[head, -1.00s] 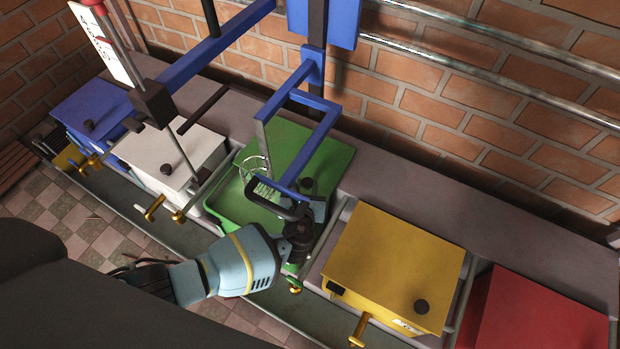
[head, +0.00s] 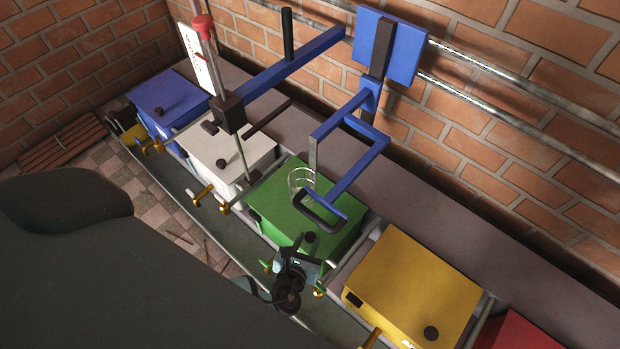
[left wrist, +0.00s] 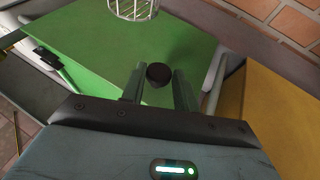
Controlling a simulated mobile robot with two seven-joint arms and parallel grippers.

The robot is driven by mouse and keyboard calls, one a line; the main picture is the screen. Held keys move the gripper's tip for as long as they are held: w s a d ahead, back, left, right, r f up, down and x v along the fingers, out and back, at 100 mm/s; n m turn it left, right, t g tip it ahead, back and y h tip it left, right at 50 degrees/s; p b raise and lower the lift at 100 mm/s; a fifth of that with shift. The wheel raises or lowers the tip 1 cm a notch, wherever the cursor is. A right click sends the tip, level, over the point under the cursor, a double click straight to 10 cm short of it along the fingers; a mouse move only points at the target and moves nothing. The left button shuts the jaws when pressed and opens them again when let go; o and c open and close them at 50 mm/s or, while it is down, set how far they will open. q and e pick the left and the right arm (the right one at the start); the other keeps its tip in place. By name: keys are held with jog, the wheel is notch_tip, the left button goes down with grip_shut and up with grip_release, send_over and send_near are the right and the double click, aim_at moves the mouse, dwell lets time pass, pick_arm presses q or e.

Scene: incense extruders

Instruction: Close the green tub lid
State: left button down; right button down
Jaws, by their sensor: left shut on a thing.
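The green tub lid (head: 318,215) lies over the green tub (head: 277,229) in the middle of the row; no open gap shows from here, and I cannot tell if it is fully seated. Its dark round knob (head: 310,238) is near the front edge. My left gripper (head: 304,250) is at the front of the lid, shut on the knob. In the left wrist view the knob (left wrist: 159,74) sits between the two fingers, with the green lid (left wrist: 110,60) beyond. My right gripper is not in view.
A blue frame (head: 345,185) with a wire basket (head: 300,183) hangs above the lid. White (head: 245,155) and blue (head: 165,100) tubs stand to the left, yellow (head: 415,290) and red (head: 510,335) tubs to the right. A brick wall (head: 540,170) is behind.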

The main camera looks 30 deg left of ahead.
pick_arm(q)
jog(key=shift+s+f, duration=0.1)
jog(key=shift+s, duration=0.15)
jog(key=c, duration=1.1)
grip_release()
jog(key=shift+a, duration=0.1)
jog(key=shift+o, duration=0.2)
jog(key=shift+s+r, duration=0.3)
jog(key=shift+s, duration=0.1)
jog(key=p+v, duration=0.2)
jog(key=v, duration=0.5)
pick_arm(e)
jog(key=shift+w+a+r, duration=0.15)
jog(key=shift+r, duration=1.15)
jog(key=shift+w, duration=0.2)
